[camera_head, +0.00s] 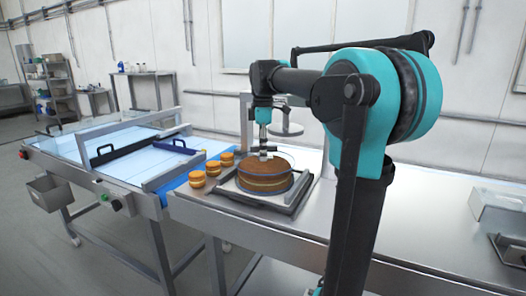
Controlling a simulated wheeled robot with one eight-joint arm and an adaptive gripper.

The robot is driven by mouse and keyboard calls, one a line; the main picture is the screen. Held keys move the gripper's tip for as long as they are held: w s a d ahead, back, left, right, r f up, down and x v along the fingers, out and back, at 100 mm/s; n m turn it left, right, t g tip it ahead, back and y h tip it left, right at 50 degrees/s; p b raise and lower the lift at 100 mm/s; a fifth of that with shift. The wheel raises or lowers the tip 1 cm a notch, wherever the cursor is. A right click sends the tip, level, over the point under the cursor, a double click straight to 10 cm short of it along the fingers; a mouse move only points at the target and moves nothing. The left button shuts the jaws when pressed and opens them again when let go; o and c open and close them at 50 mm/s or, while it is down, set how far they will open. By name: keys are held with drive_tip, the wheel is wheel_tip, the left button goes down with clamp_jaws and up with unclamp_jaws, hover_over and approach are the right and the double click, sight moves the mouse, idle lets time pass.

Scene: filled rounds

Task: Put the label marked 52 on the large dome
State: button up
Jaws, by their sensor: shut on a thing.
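A large round brown layered cake (262,184) sits on a dark tray (228,190) on the steel counter. A small pale piece shows at the fingertips. I cannot read a label marked 52 anywhere.
Several small orange-brown filled rounds (197,179) stand left of the cake. A conveyor with a pale blue belt (120,140) and side rails lies further left. A metal stand is behind the cake. The counter's right part (430,215) is mostly clear, with a pale box (500,212) at the far right.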

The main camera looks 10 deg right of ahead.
drive_tip(key=shift+f, duration=0.15)
drive_tip(key=o, duration=0.8)
drive_tip(key=shift+o, duration=0.4)
drive_tip(key=o, duration=0.4)
drive_tip(key=shift+r, duration=3.5)
drive_tip(key=shift+c, duration=0.3)
